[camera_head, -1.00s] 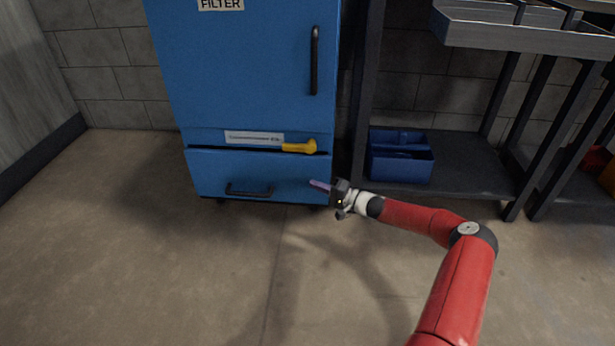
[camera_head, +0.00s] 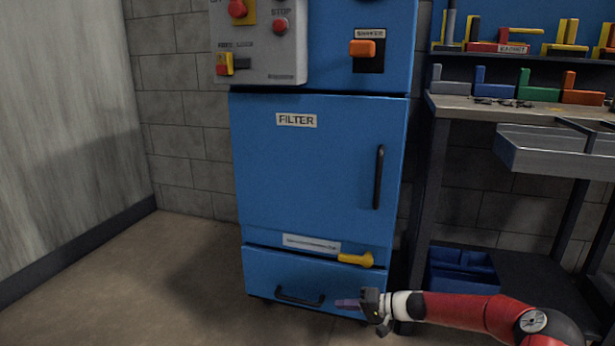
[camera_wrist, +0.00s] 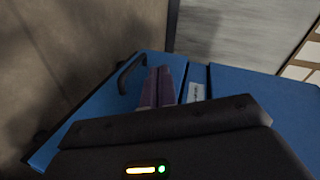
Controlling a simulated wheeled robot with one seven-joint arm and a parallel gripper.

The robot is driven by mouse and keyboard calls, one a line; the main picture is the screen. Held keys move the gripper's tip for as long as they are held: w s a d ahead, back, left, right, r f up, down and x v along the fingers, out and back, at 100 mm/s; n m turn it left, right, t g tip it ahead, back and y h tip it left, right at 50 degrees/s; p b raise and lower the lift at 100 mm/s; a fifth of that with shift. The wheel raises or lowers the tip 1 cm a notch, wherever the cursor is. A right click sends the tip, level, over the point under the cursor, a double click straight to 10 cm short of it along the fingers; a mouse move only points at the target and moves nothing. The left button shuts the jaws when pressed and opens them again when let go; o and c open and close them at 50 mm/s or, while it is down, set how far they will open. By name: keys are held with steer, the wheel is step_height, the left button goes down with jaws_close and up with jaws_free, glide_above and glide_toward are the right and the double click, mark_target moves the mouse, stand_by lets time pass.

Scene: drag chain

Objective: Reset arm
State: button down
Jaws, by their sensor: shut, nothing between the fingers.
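My gripper (camera_head: 352,304) is low in the head view, in front of the right part of the blue cabinet's bottom drawer (camera_head: 262,275). Its purple fingers are shut together with nothing between them. They point left, toward the drawer's dark handle (camera_head: 299,299), and appear apart from it. My red arm reaches in from the lower right. In the wrist view the shut fingers (camera_wrist: 160,86) show above the dark gripper body, with the drawer handle (camera_wrist: 131,74) to their left.
Above the drawer are a yellow lever (camera_head: 355,259) and the closed FILTER door (camera_head: 300,170). A control box (camera_head: 262,50) with red buttons is higher up. A workbench (camera_head: 470,110) and a blue bin (camera_head: 460,272) stand on the right. The floor at left (camera_head: 180,270) is clear.

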steer(key=s+a+r+n+g+h, duration=0.35)
steer(key=s+r+h, duration=0.7)
steer(key=s, duration=0.65)
steer(key=s+d+r+m+t+h, duration=0.15)
steer(key=s+r, duration=0.25)
steer(key=s, duration=0.4)
steer(key=s+d+r+t+h, duration=0.1)
steer(key=s+d+r, duration=0.2)
steer(key=s+r, duration=0.35)
steer(key=s+d+r+m+t+h, duration=0.1)
steer(key=s+d+r, duration=0.2)
steer(key=s, duration=0.6)
step_height(320, 180, up, 12)
steer(key=p, duration=1.2)
steer(key=shift+a+p, duration=0.25)
steer(key=shift+p, duration=0.05)
